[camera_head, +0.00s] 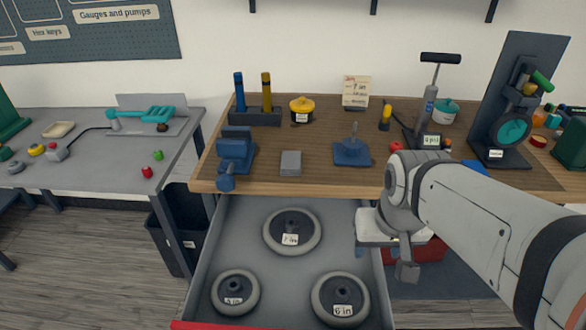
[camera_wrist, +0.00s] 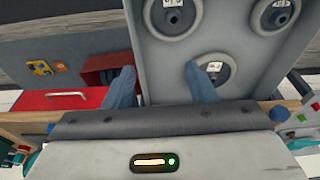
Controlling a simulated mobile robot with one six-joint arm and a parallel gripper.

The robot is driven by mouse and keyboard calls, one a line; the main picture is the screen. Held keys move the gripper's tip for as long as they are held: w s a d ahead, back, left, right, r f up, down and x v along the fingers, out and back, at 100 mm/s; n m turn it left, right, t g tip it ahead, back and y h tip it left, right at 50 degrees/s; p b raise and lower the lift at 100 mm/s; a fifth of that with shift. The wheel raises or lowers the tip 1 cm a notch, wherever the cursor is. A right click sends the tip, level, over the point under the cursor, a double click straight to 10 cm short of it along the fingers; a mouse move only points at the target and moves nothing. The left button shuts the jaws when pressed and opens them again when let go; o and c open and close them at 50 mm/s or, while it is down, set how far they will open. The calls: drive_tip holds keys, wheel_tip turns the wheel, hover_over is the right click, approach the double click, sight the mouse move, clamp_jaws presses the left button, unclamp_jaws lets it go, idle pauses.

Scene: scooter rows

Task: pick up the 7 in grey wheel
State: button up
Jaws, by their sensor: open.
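The 7 in grey wheel (camera_head: 290,224) lies flat at the back of the open drawer (camera_head: 222,225), near the bench. It has a grey tyre, a dark hub and a small white label that seems to read 7 in. In the wrist view the wheel (camera_wrist: 212,72) is partly behind the right finger. My gripper (camera_head: 376,254) is open and empty, to the right of the wheel near the drawer's right wall. In the wrist view my gripper (camera_wrist: 160,72) has its fingers wide apart, with the drawer's side wall between them.
Two other grey wheels lie at the drawer's front, a small one (camera_head: 235,291) left and a larger one (camera_head: 340,298) right. A wooden bench (camera_head: 310,177) with tools overhangs the drawer's back. A red box (camera_head: 428,251) stands right of the drawer. The drawer floor between wheels is clear.

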drive_tip(key=shift+o, duration=0.5)
drive_tip(key=w+a+f+m, duration=0.1)
drive_tip(key=w+a, duration=0.1)
drive_tip(key=w, duration=0.5)
drive_tip(key=shift+a+f+g+b, duration=0.15)
drive_tip(key=shift+g+b, duration=0.15)
drive_tip(key=shift+b, duration=0.1)
drive_tip(key=m+b, duration=0.2)
drive_tip(key=m, duration=0.2)
approach(291, 219)
drive_tip(key=shift+g+h, duration=0.3)
drive_tip(key=shift+g, duration=0.1)
wheel_tip(291, 219, down, 9)
drive_tip(key=shift+w+r, duration=0.15)
drive_tip(key=shift+r, duration=0.1)
drive_tip(key=shift+r, duration=0.1)
clamp_jaws()
